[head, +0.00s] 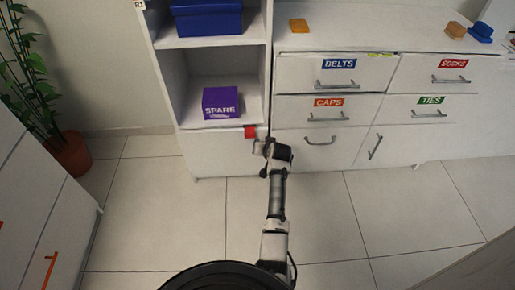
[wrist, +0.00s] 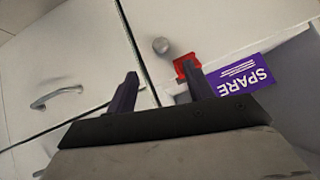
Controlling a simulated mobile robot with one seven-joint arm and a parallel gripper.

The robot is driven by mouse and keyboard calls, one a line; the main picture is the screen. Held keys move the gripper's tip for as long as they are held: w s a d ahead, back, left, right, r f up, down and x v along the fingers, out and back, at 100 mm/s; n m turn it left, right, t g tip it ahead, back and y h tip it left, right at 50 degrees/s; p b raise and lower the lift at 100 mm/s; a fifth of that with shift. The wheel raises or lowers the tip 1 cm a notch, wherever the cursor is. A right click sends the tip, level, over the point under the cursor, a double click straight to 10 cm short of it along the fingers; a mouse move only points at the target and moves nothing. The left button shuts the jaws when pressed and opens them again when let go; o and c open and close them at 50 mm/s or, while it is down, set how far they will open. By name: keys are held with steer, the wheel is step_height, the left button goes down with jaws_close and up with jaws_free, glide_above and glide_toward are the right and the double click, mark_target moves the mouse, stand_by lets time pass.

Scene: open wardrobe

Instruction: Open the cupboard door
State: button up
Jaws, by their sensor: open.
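A white cupboard door (head: 215,152) closes the bottom of the open shelf unit and looks shut. Its round grey knob (wrist: 160,45) shows in the wrist view, beyond my fingertips and apart from them. A small red piece (head: 250,132) sits at the door's top right corner; it also shows in the wrist view (wrist: 184,66), partly behind one finger. Another white door (head: 393,146) with an upright bar handle (head: 375,147) is shut at the lower right. My gripper (wrist: 160,83) is open and empty, in front of the shelf unit's door edge; in the head view (head: 262,147) it hides the knob.
A purple SPARE box (head: 220,103) stands on the shelf above the door, with a blue box (head: 207,18) higher up. Labelled shut drawers (head: 325,108) are to the right. A potted plant (head: 70,152) stands left. The tiled floor (head: 150,225) is clear.

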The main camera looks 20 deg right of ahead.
steer(key=b+x, duration=1.1)
steer(key=b, duration=0.1)
steer(key=shift+w+f+b, duration=0.2)
steer(key=shift+w+b, duration=0.1)
steer(key=shift+b, duration=0.05)
steer(key=shift+d, duration=0.1)
steer(key=shift+c, duration=0.2)
jaws_close()
